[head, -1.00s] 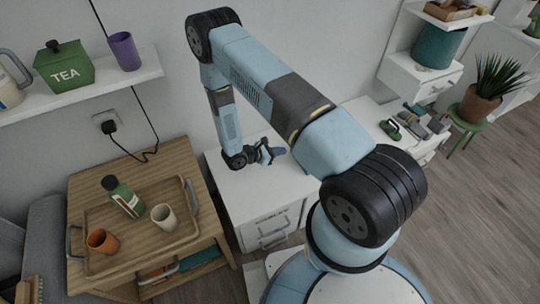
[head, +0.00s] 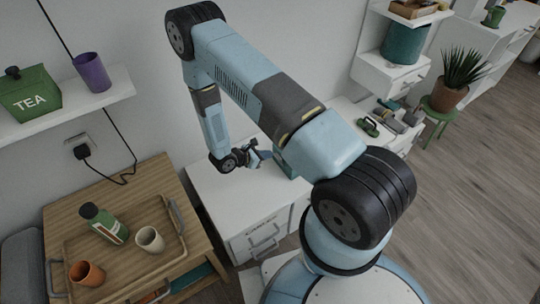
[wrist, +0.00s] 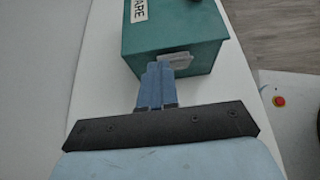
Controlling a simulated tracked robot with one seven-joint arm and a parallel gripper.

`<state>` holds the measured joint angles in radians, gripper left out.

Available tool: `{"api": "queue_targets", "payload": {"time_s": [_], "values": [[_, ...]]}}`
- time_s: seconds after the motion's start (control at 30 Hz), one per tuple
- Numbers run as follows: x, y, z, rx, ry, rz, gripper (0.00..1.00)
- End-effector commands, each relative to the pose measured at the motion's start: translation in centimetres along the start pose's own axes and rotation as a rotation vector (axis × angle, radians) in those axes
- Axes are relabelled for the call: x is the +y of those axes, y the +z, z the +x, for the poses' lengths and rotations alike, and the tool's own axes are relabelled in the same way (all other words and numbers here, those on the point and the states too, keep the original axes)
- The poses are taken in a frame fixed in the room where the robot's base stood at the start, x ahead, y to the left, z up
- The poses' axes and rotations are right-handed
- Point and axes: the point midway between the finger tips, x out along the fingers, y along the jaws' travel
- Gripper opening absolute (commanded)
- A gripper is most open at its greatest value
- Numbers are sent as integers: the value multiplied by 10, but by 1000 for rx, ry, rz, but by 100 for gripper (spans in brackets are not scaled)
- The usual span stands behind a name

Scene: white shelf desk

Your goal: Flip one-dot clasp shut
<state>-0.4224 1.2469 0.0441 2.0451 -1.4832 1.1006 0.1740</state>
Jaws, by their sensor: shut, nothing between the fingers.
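A green box (wrist: 168,32) with a white label ending in "ARE" sits on the white desk top in the wrist view. A small pale clasp (wrist: 177,59) is on its near side; I cannot make out any dots or whether it is fastened. My gripper (wrist: 157,70) is shut and empty, its fingertips at the clasp's left end; I cannot tell if they touch. In the head view my gripper (head: 262,155) is low over the desk (head: 228,190), left of the box (head: 288,166), which my arm largely hides.
A wooden tray table (head: 190,228) with a bottle (head: 103,224) and cups stands left of the desk. A wall shelf (head: 60,120) holds a tea tin (head: 30,98) and a purple cup (head: 92,73). Small tools lie on the desk further right.

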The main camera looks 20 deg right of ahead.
Motion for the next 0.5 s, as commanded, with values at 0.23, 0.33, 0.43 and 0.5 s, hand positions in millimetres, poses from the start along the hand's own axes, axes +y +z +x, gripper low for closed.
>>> {"api": "queue_targets", "payload": {"time_s": [0.23,0.33,0.43,0.5], "values": [[1,14,4,147,7,-2,0],[0,19,7,195,8,-4,0],[0,24,10,215,8,-5,0],[0,26,12,215,9,-6,0]]}}
